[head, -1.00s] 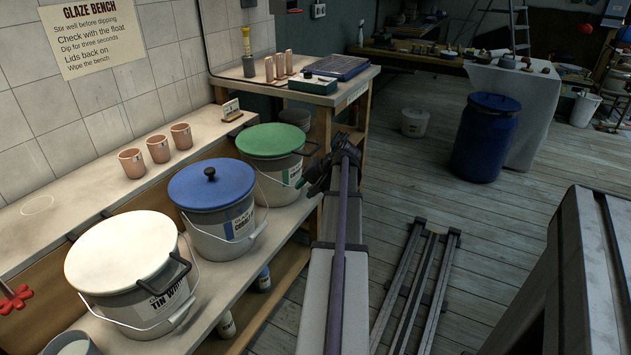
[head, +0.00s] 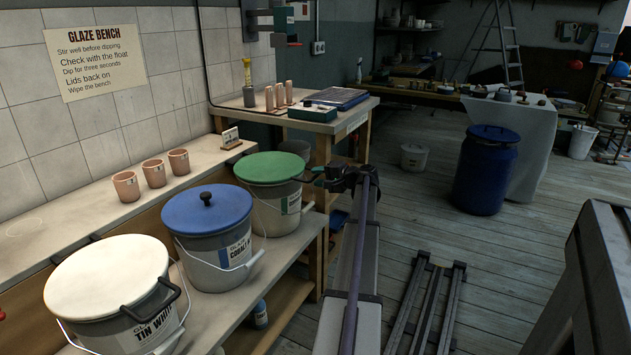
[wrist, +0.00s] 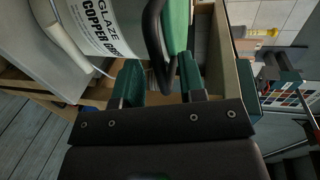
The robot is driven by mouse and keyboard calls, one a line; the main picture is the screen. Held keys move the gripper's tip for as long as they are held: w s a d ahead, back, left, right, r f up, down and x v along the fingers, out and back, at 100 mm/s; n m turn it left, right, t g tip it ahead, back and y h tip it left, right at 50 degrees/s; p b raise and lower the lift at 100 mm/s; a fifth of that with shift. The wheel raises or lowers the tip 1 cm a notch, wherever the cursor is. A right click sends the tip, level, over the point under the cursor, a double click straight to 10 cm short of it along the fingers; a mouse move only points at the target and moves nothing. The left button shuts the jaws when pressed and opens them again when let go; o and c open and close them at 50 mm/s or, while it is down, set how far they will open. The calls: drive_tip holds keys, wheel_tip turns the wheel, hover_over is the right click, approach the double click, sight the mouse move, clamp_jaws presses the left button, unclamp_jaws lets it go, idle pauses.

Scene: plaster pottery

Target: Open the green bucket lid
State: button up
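The green lid (head: 272,167) lies flat on the grey copper-green glaze bucket (head: 262,212), the farthest of the three buckets on the shelf. Its dark loop handle (head: 308,174) sticks out from the right side toward my gripper (head: 328,178). In the wrist view, my gripper (wrist: 162,82) has its two green fingers apart, with the dark handle (wrist: 157,45) reaching into the gap between them. I cannot tell whether a finger touches it. The bucket's label (wrist: 105,25) and the green lid edge (wrist: 178,28) show close ahead.
A blue-lidded bucket (head: 206,210) and a white-lidded bucket (head: 108,278) stand nearer on the same shelf. Three clay cups (head: 153,173) stand on the bench ledge behind. A wooden table (head: 330,125) with tools stands beyond the green lid. The floor to the right is mostly open.

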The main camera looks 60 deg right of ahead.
drive_tip(key=shift+x, duration=0.75)
drive_tip(key=shift+c, duration=0.5)
clamp_jaws()
